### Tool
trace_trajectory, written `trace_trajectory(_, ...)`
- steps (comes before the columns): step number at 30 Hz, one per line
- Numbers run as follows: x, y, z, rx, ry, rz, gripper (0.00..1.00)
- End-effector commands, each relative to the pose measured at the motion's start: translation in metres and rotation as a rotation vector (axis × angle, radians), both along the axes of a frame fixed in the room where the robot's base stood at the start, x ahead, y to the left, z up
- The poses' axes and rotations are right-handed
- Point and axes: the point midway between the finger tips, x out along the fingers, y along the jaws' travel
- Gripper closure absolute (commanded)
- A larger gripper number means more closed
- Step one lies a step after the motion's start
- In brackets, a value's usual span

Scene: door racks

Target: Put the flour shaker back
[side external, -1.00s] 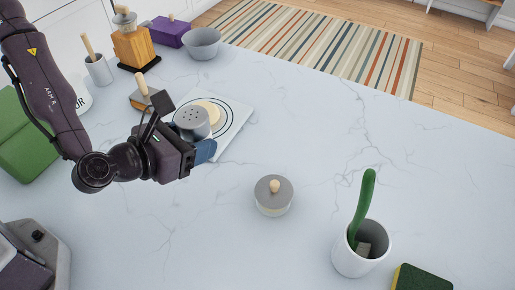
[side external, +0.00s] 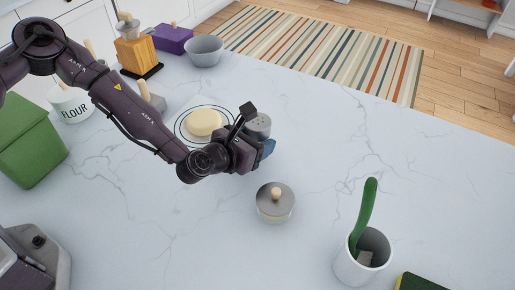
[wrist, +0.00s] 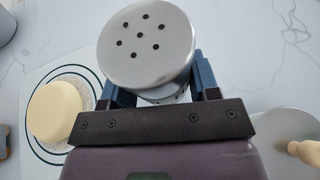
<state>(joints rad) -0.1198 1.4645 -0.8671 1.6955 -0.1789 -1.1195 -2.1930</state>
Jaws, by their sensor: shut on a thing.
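The flour shaker (side external: 260,124) has a grey metal top with several holes. In the wrist view the shaker (wrist: 147,45) sits between the two blue fingers of my gripper (wrist: 158,85). My gripper (side external: 266,147) is shut on it in the side view, right of the pastry mat and behind the lidded pot. The shaker's lower body is mostly hidden by the gripper. A white canister marked FLOUR (side external: 72,106) stands at the left, partly behind my arm.
A pale dough round (side external: 204,123) lies on a white mat with dark rings (side external: 183,113). A lidded pot (side external: 276,203) stands in front of my gripper. A white cup (side external: 352,266) with a green-handled tool is at the front right.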

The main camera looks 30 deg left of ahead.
Motion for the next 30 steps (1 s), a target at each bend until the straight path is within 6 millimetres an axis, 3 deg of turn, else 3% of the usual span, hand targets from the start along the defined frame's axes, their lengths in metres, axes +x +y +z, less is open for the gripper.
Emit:
trace_trajectory(9, 0.005, -0.002, -0.036, 0.001, 0.000, 0.002, 0.70)
trace_trajectory(21, 0.005, -0.002, -0.040, -0.001, -0.001, 0.001, 0.70)
trace_trajectory(22, 0.005, -0.002, -0.040, 0.000, -0.001, 0.001, 0.38)
trace_trajectory(24, 0.005, -0.002, -0.040, 0.000, 0.000, 0.001, 0.21)
trace_trajectory(30, 0.005, -0.002, -0.040, 0.000, 0.000, 0.001, 0.19)
